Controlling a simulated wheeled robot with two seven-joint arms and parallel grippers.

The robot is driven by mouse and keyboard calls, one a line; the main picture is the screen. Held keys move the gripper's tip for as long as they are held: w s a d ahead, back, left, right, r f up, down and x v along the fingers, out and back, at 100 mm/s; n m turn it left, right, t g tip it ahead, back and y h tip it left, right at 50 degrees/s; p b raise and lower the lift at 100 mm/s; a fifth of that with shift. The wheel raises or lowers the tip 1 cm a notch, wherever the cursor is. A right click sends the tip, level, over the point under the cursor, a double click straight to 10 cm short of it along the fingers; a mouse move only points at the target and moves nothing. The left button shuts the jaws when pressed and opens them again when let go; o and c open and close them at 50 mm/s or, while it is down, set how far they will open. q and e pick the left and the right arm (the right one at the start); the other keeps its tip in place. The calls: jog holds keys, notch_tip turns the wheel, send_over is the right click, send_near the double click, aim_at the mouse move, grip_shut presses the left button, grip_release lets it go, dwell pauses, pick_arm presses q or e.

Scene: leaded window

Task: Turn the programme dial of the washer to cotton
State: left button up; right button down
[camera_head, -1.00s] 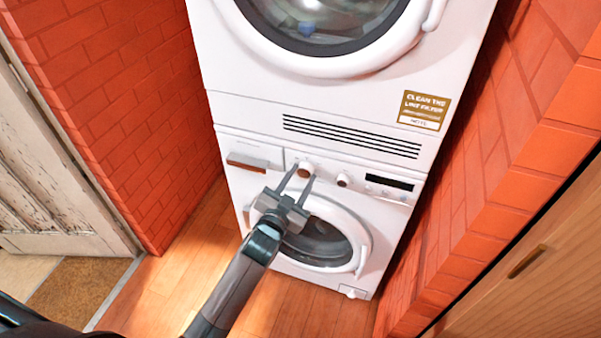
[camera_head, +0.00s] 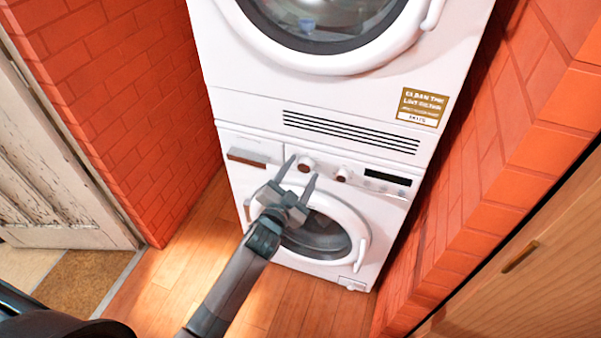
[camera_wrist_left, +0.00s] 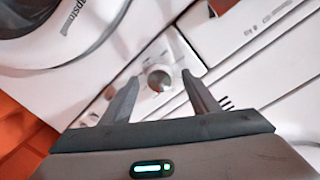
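The white washer (camera_head: 232,185) is the lower of two stacked machines. Two round dials show on its panel: a left dial (camera_head: 306,164) and a right dial (camera_head: 343,174). I cannot read which programme either points to. My left gripper (camera_head: 302,167) is open, its fingers by the left dial. In the left wrist view the gripper (camera_wrist_left: 163,80) has a round dial (camera_wrist_left: 159,77) between its fingertips, with a gap on each side. Small markings around it are too blurred to read. My right gripper is not in view.
The upper machine (camera_head: 250,112) has a round door and a gold label (camera_head: 422,106). The washer's round door (camera_head: 362,240) is shut below the panel. Brick walls (camera_head: 125,110) stand close on both sides. The wooden floor (camera_head: 185,270) in front is clear.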

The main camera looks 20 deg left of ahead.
pick_arm(q)
jog(key=shift+s, duration=0.1)
jog(key=shift+s+a+f, duration=0.1)
jog(key=shift+s, duration=0.4)
jog(key=s+a+r+b, duration=0.1)
jog(key=s+b, duration=0.1)
jog(key=s, duration=1.4)
jog(key=shift+a, duration=0.15)
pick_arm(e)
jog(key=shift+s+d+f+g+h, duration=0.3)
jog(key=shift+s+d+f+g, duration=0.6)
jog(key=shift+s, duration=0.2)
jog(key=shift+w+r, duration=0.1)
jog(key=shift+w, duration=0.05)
